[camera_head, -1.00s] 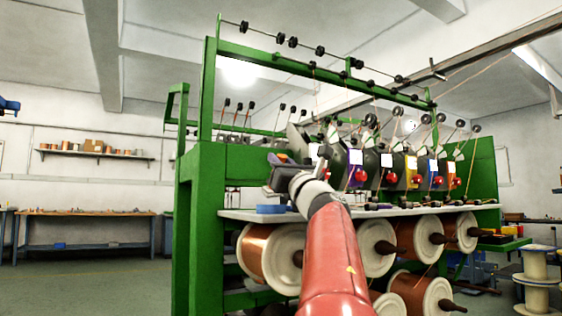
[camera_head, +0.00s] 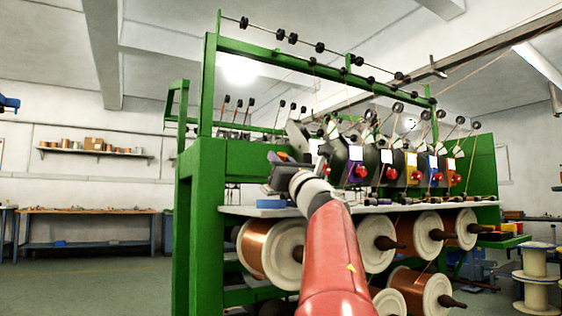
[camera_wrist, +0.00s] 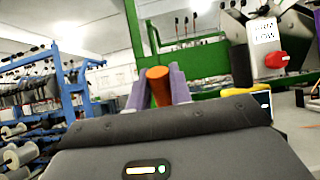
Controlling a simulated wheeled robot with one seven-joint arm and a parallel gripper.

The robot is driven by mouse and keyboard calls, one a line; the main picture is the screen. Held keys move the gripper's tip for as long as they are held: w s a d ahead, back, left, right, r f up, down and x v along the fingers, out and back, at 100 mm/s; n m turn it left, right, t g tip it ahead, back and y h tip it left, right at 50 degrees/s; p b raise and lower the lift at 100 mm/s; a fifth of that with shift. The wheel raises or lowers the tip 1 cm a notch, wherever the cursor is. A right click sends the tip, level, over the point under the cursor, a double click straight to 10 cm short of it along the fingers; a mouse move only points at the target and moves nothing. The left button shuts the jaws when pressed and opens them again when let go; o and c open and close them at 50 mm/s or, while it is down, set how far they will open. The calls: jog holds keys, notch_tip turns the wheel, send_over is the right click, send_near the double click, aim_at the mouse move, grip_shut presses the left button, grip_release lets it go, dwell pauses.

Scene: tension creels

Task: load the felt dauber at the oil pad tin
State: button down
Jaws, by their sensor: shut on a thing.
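My gripper (camera_head: 278,172) is over the left end of the creel's white shelf, seen mostly from behind. In the wrist view, my gripper (camera_wrist: 158,90) has its two pale purple fingers shut on an orange cylinder (camera_wrist: 158,84), which looks like the dauber's handle. The felt end cannot be made out. A bit of orange also shows at the gripper in the head view. A low blue container (camera_head: 272,203), perhaps the oil pad tin, sits on the shelf below the gripper. Its inside is not visible, and I cannot tell for certain that it is the tin.
The green creel frame (camera_head: 186,235) rises left of my arm. Tension units with red knobs (camera_head: 361,171) line the shelf to the right. Large copper spools (camera_head: 262,248) hang beneath the white shelf (camera_head: 480,205). The floor (camera_head: 110,285) at left is clear.

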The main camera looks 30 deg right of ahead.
jog(key=shift+f+b, duration=0.5)
jog(key=shift+b, duration=0.1)
dwell(1.5)
notch_tip(320, 180, up, 7)
jog(key=p, duration=0.6)
jog(key=shift+r, duration=0.1)
dwell(0.8)
